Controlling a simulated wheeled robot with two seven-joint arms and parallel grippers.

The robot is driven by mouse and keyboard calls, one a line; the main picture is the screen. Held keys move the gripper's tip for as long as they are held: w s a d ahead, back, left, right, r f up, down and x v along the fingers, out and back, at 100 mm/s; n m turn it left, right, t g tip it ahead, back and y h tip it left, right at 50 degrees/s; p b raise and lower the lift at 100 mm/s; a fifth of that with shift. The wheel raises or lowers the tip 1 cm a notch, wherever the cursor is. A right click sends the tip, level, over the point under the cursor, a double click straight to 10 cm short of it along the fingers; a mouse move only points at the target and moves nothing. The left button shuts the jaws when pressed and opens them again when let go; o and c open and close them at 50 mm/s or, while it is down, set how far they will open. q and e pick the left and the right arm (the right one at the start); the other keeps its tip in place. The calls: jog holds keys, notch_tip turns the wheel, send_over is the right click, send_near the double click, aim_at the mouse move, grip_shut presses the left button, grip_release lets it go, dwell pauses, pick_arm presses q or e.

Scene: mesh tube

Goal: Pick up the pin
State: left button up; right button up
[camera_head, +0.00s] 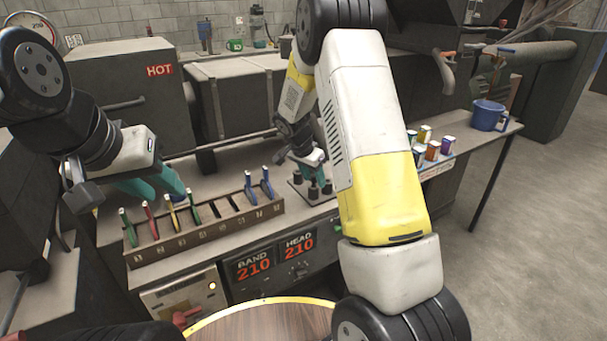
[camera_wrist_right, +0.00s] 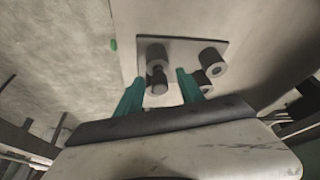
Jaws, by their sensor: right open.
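A small plate (camera_head: 298,190) stands on the bench with several dark upright posts, and I cannot tell for certain which is the pin. In the right wrist view the plate (camera_wrist_right: 190,45) carries grey cylinders, and a pin-like one (camera_wrist_right: 158,78) shows between my teal fingertips. My right gripper (camera_wrist_right: 157,88) is open, with a finger on each side of it; contact cannot be told. In the head view my right gripper (camera_head: 305,165) is over the plate, partly hidden by my arm. My left gripper (camera_head: 155,188) hangs behind the rack's left end; its finger gap is unclear.
A slotted rack (camera_head: 205,232) with coloured-handled tools stands in front of my left gripper. A blue bucket (camera_head: 487,115) and a tray of small coloured items (camera_head: 432,168) are at the right. A box marked HOT (camera_head: 120,85) is behind.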

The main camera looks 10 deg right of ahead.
grip_shut()
